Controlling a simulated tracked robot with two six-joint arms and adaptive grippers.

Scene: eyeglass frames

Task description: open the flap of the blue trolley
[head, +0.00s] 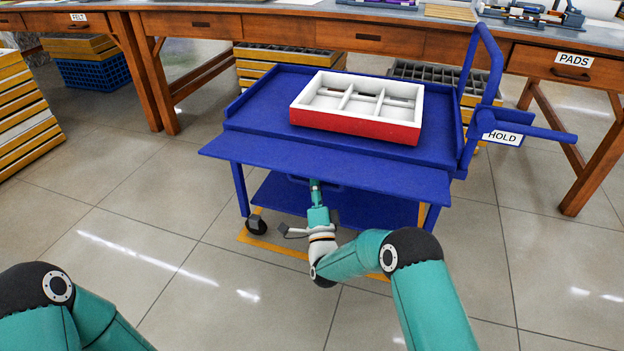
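The blue trolley (262,108) stands in the middle of the head view. Its wide flap (290,159) runs along the near side and juts out toward me, roughly level with the top or a little sloped. My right arm reaches in from the lower right, and my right gripper (317,196) is under the flap, close to its underside. Its fingertips are hidden by the flap, so I cannot tell whether they touch it or are open. Only bent links of my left arm show at the lower left; my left gripper is out of view.
A red and white divided tray (355,132) sits on the trolley top. The trolley's blue handle and bar stand at its right, with a HOLD label (502,138). A long wooden bench (270,30) runs behind. The tiled floor (140,225) at the left is clear.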

